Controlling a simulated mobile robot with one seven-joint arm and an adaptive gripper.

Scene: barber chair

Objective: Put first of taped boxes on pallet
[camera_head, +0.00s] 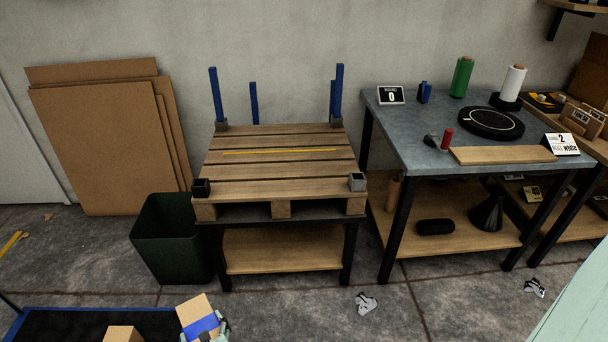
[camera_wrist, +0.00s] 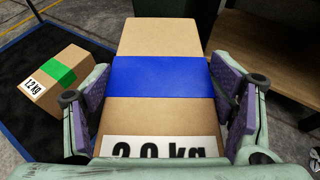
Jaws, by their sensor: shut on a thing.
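My gripper (camera_wrist: 160,108) is shut on a cardboard box with blue tape (camera_wrist: 155,38), its fingers against both sides. The box's label is partly cut off and appears to read about 2.0 kg. This box also shows at the bottom of the head view (camera_head: 193,308), tilted, above the right part of a dark cart. A second box with green tape (camera_wrist: 55,78), labelled 1.2 kg, lies on the dark surface to the left. A box top (camera_head: 124,334) shows at the head view's lower edge. The wooden pallet (camera_head: 275,190) is empty, on a stand with blue corner posts.
A dark green bin (camera_head: 172,238) stands left of the pallet stand. Cardboard sheets (camera_head: 100,140) lean on the wall. A workbench (camera_head: 415,150) with a scale (camera_head: 490,123), rolls and tools stands to the right. The dark cart (camera_head: 60,325) has a blue rim.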

